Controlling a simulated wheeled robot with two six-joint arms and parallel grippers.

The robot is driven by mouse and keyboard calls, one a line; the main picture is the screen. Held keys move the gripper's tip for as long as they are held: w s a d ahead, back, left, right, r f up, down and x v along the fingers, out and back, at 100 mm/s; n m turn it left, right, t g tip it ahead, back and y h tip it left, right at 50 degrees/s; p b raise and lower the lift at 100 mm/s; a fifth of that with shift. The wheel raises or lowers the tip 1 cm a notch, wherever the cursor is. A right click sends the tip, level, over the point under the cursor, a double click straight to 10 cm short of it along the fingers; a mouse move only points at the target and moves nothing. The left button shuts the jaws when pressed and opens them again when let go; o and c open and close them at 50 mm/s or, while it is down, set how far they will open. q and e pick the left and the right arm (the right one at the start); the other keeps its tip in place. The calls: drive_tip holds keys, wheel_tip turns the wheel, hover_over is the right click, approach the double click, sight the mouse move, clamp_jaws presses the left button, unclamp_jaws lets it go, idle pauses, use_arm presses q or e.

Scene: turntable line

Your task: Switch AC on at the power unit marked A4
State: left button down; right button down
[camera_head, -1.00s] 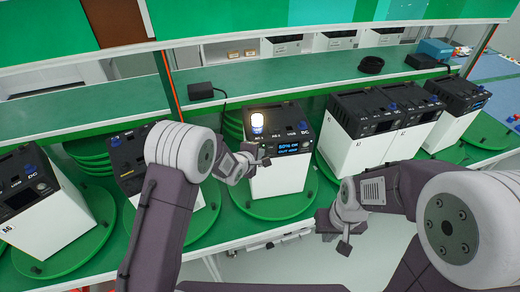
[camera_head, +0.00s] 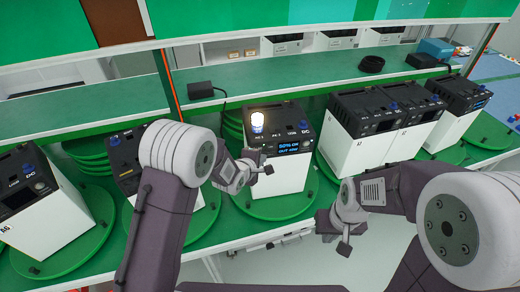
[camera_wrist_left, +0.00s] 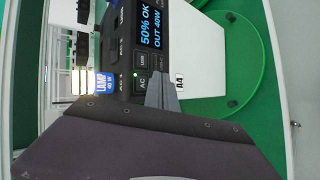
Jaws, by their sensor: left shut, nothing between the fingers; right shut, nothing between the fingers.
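The power unit marked A4 (camera_wrist_left: 180,80) is a white box with a black top, in the middle of the head view (camera_head: 278,172). Its display (camera_head: 289,147) reads "50% OK, OUT 40W". In the left wrist view its AC button (camera_wrist_left: 142,86) has a small green light beside it. A lamp labelled 40 W (camera_head: 257,122) on its top glows. My left gripper (camera_head: 267,171) is shut and empty in front of the unit's front face; its tips (camera_wrist_left: 157,78) show close to the AC button. I cannot tell if they touch. My right gripper (camera_head: 344,247) is shut and empty, lower right.
More power units stand on green turntables, to the left (camera_head: 48,220) and to the right (camera_head: 350,150). A green shelf (camera_head: 300,80) behind holds a black box (camera_head: 200,90) and a coiled black cable (camera_head: 371,64). The floor in front is clear.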

use_arm(q)
drive_tip(key=s, duration=0.3)
drive_tip(key=shift+s+d+b, duration=0.15)
drive_tip(key=shift+d+b, duration=0.15)
drive_tip(key=shift+d, duration=0.05)
idle(0.4)
drive_tip(key=w+a+n+t+y+b, duration=0.1)
drive_tip(key=w+a+n+t+b, duration=0.1)
drive_tip(key=a+b, duration=0.4)
drive_tip(key=s+a+f+m+g+y+b, duration=0.3)
drive_tip(key=s+a+f+b, duration=0.25)
drive_tip(key=a, duration=0.35)
drive_tip(key=s+a+f+m+g, duration=0.1)
drive_tip(key=s+f+m+g, duration=0.2)
drive_tip(key=s+m, duration=0.3)
drive_tip(key=s+a+f+m+g, duration=0.1)
drive_tip(key=s+f+m+g, duration=0.3)
drive_tip(key=s, duration=1.1)
drive_tip(key=m+g, duration=0.1)
drive_tip(key=m, duration=0.2)
drive_tip(key=shift+a+m, duration=0.3)
